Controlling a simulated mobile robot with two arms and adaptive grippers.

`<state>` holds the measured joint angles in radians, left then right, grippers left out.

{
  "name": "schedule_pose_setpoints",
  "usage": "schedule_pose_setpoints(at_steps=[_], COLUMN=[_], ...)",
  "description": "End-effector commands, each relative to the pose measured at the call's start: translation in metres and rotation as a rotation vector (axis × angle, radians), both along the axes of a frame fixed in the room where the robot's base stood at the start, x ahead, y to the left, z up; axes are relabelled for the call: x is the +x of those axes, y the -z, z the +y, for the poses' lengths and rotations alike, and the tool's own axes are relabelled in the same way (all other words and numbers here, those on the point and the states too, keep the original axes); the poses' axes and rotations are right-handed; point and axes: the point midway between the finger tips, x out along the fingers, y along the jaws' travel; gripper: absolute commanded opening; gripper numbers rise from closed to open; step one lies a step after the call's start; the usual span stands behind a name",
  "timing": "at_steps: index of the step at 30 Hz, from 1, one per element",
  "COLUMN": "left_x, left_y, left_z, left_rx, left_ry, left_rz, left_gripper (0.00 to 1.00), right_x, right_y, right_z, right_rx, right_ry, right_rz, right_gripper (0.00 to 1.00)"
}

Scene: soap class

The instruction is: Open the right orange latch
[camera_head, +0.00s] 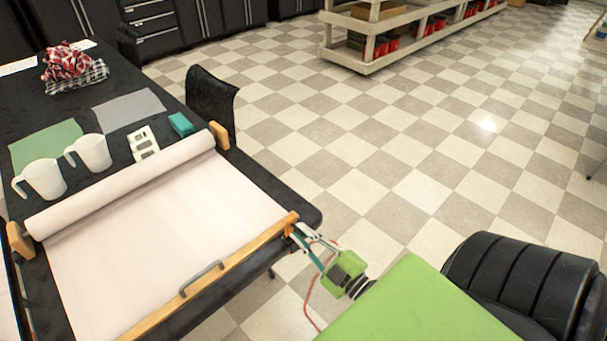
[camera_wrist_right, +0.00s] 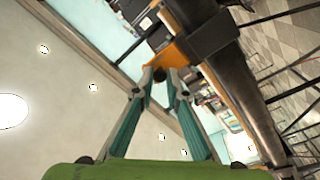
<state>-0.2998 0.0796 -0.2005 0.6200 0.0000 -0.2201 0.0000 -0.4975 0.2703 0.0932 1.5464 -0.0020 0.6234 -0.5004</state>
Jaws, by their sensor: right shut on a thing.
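The right orange latch (camera_head: 290,222) sits at the right end of the wooden bar (camera_head: 215,278), at the table's near right corner. In the right wrist view the orange latch (camera_wrist_right: 193,60) is just beyond the fingertips, beside a dark bracket. My right gripper (camera_head: 298,230) reaches in from the lower right and is shut on the latch. Its two teal-sided fingers (camera_wrist_right: 162,76) meet the latch's lower end, with a small dark part between the tips. The exact contact is partly hidden. My left gripper is not in view.
A pale sheet (camera_head: 165,235) runs from a roll to the bar, which has a grey handle (camera_head: 201,279). White jugs (camera_head: 92,152), a teal block (camera_head: 181,124) and cloths lie behind the roll. A black chair (camera_head: 210,98) stands beyond. The checkered floor at right is open.

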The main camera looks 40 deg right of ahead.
Motion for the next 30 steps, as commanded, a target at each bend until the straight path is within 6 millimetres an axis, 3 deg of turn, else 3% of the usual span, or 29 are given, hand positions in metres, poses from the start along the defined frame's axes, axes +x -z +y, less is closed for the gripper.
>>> schedule_pose_setpoints(at_steps=[3, 14, 17, 30], left_x=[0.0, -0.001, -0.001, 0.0], left_y=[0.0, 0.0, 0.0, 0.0], left_z=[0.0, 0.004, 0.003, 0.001], left_rx=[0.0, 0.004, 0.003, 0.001], left_ry=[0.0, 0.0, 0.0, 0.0], left_rz=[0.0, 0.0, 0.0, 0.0], left_gripper=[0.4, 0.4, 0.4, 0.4], right_x=[0.0, -0.003, -0.014, -0.099], right_y=[0.001, 0.001, 0.003, 0.012], right_z=[0.0, 0.0, -0.001, -0.008], right_rx=[0.0, 0.0, 0.001, 0.001], right_ry=[0.0, -0.001, -0.001, 0.001], right_rz=[0.003, 0.002, 0.004, 0.006], right_gripper=[0.3, 0.3, 0.3, 0.3])
